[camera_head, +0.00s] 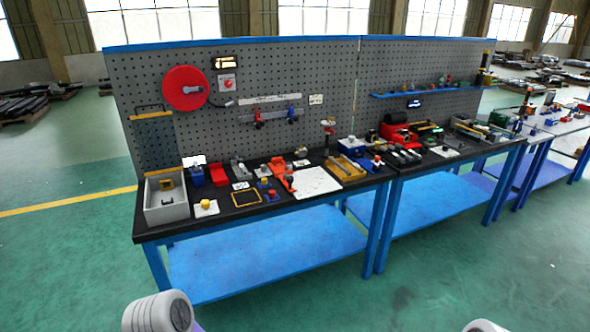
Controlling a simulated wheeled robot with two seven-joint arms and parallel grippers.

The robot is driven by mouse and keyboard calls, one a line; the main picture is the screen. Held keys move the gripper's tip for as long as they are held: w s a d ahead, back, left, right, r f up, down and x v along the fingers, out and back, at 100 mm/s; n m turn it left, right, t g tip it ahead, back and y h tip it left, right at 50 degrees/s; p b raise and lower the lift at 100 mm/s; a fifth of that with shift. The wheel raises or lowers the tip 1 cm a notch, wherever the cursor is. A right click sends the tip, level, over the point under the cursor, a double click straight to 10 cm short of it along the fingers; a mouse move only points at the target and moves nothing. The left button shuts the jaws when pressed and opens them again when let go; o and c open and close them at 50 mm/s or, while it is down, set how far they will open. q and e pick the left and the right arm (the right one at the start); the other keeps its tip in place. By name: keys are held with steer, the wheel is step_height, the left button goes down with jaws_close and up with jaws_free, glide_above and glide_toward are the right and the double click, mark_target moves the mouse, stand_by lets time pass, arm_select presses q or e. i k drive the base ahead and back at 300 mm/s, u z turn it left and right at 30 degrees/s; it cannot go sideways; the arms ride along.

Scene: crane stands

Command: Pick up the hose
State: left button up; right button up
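A round red reel (187,88), which looks like the hose reel, hangs on the left part of the grey pegboard. A thin dark line runs from its right side to a small light-coloured end piece (228,104). I cannot clearly tell a separate loose hose at this size. Both my grippers are out of view. Only rounded white parts of my own arms show at the bottom edge, well short of the bench.
A black-topped workbench (228,220) with a blue frame stands ahead, crowded with small tools and parts. A grey bin (165,215) sits at its left end. A second bench (470,152) adjoins on the right. The green floor (440,260) in front is clear.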

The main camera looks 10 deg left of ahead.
mark_target(245, 172)
steer(key=z, duration=0.5)
steer(key=i, duration=0.6)
steer(key=u, duration=0.5)
steer(key=i, duration=0.95)
steer(key=u, duration=1)
